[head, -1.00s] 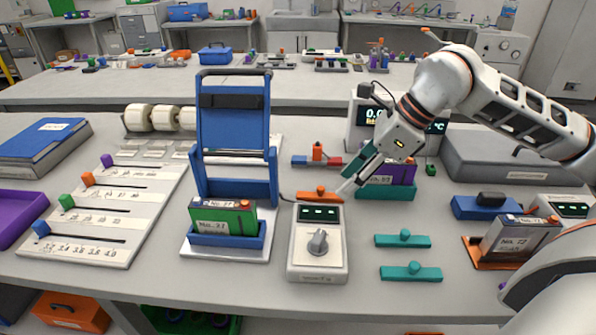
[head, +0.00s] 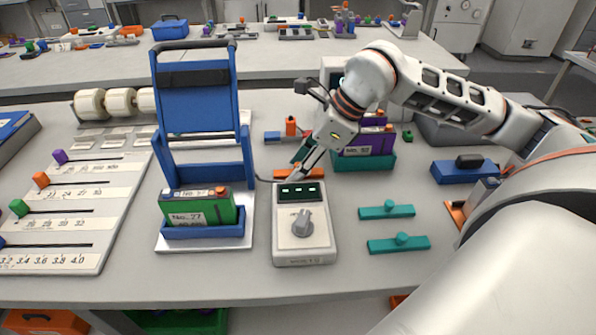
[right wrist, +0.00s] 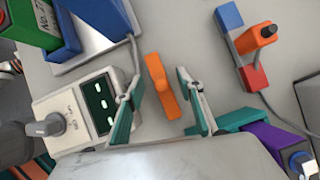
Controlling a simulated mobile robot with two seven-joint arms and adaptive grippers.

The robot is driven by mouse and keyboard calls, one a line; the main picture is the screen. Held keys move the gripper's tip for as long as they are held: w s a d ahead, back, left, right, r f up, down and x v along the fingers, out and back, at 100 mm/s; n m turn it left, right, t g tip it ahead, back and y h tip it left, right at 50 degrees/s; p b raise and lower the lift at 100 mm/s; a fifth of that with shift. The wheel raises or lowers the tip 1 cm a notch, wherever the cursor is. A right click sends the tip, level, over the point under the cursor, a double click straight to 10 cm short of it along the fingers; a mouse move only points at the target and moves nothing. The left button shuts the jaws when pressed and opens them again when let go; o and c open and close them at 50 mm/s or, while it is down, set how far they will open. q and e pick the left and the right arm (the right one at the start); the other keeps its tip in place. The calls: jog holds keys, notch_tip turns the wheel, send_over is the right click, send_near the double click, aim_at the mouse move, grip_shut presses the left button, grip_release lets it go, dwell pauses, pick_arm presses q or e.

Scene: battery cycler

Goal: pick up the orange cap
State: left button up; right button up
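The orange cap (head: 290,174), a flat bar with a raised middle, lies on the table just behind the white meter (head: 303,243) with a dial. In the right wrist view the orange cap (right wrist: 161,86) lies between the two fingers of my right gripper (right wrist: 164,100), with a gap on each side. My right gripper (head: 304,164) is open, low over the cap, and hides part of it in the head view. My left gripper is not in view.
A blue stand with a green battery block (head: 205,208) is left of the meter. A purple block in a teal holder (head: 366,163) stands close on the right. Two teal caps (head: 387,211) lie at front right. A blue, orange and red piece (right wrist: 257,40) lies behind.

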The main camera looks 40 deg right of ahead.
jog(key=c, duration=1)
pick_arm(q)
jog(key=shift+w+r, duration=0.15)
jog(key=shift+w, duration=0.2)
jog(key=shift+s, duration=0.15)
